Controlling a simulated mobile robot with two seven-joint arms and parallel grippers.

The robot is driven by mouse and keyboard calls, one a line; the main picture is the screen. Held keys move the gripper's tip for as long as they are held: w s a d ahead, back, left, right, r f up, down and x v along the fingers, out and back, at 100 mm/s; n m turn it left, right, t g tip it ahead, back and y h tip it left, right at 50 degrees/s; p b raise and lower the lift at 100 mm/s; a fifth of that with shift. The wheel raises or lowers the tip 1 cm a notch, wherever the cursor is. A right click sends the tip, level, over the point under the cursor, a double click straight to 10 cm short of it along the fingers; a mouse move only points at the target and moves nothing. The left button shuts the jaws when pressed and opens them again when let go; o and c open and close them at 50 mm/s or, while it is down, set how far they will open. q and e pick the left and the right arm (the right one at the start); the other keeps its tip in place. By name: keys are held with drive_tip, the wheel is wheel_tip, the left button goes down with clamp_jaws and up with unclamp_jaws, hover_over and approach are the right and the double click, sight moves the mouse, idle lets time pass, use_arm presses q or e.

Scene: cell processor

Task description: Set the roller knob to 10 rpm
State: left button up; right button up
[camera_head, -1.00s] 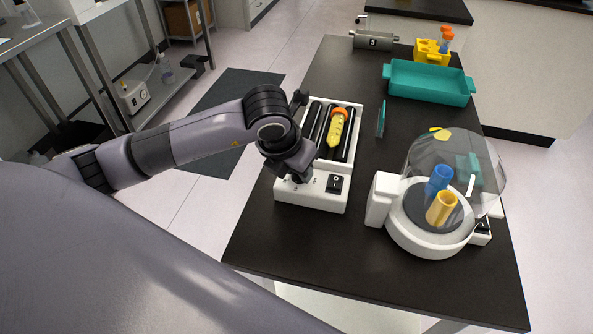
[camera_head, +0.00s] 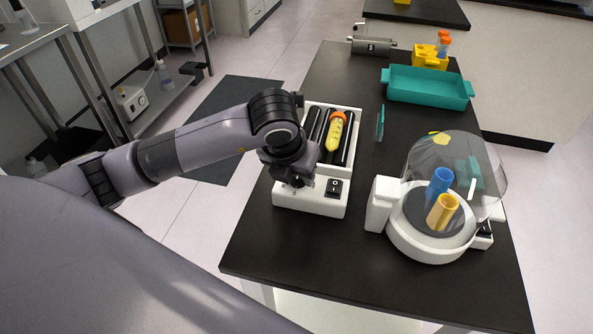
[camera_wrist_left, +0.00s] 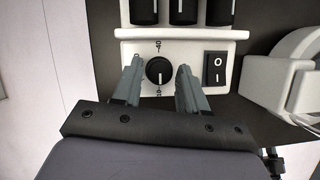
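The tube roller (camera_head: 312,200) is a white device on the dark bench, with black rollers and a yellow tube with an orange cap (camera_head: 336,132) lying on them. Its round black roller knob (camera_wrist_left: 159,71) shows in the left wrist view, with a white pointer line and small marks above and below. My left gripper (camera_wrist_left: 157,82) is open, with one finger on each side of the knob and small gaps visible. In the head view my left gripper (camera_head: 296,182) hides the knob. My right gripper is not in view.
A black rocker switch (camera_wrist_left: 215,70) sits just right of the knob. A white centrifuge with a clear lid (camera_head: 430,245) stands to the right on the bench (camera_head: 350,255). A teal tray (camera_head: 428,84) and a yellow tube rack (camera_head: 430,58) are at the back.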

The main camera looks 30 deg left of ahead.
use_arm(q)
drive_tip(key=v, duration=0.7)
idle(0.3)
drive_tip(key=shift+s, duration=0.1)
idle(0.3)
